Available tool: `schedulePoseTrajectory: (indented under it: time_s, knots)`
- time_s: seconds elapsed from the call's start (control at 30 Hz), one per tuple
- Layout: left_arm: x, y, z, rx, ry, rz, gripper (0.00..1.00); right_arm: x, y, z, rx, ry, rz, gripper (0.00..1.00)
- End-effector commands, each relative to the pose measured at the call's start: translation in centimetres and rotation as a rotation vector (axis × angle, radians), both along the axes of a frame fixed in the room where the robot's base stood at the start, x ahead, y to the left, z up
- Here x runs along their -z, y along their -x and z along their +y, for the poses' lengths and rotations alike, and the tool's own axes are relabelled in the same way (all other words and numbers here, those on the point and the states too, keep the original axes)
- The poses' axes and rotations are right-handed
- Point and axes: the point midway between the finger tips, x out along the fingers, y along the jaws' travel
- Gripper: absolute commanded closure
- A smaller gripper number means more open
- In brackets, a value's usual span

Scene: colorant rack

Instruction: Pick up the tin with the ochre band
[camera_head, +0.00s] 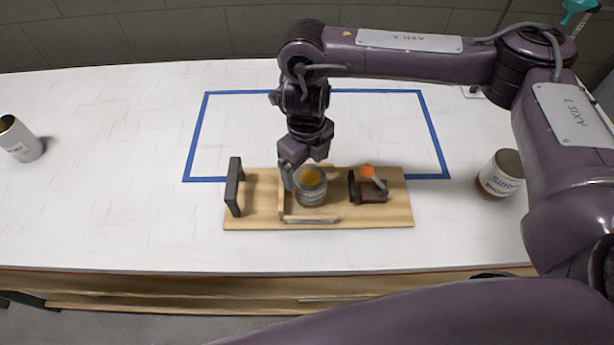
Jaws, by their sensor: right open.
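A grey tin (312,194) with an ochre patch at its top stands upright in a wooden holder on the board. My right gripper (304,168) is open and points down at this tin. One finger shows beside the tin's upper left side; the other finger is hard to make out. I cannot tell whether the fingers touch the tin. A second tin (499,175) with a reddish-brown lower band stands at the right. A third, pale tin (20,140) is at the far left; its band colour is unclear. My left gripper is not in view.
The wooden board (399,211) carries a dark upright handle (234,187) at its left and a dark clamp with an orange knob (367,171) right of the tin. A blue tape outline (437,140) lies behind on the white table (110,180), mostly clear inside.

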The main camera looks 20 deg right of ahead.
Motion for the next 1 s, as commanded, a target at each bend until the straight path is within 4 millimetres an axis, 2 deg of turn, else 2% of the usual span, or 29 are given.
schedulePoseTrajectory:
  time_s: [0.2,0.3,0.5,0.67,0.83,1.0]
  knots:
    - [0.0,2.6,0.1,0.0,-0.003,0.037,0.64,2.1,0.3,-0.2,0.002,-0.001,0.004,0.1]
    - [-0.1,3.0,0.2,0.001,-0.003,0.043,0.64,3.3,0.6,-0.4,0.004,-0.001,0.006,0.1]
    - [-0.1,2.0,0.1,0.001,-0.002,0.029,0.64,5.8,0.6,-0.6,0.002,-0.002,0.003,0.1]
    - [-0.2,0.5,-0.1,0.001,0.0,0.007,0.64,6.4,0.6,-0.6,0.001,-0.001,0.0,0.1]
    - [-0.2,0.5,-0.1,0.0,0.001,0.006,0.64,6.4,0.6,-0.6,0.001,0.0,-0.001,0.1]
    - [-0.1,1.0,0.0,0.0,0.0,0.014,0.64,6.4,0.6,-0.6,0.001,0.0,-0.001,0.31]
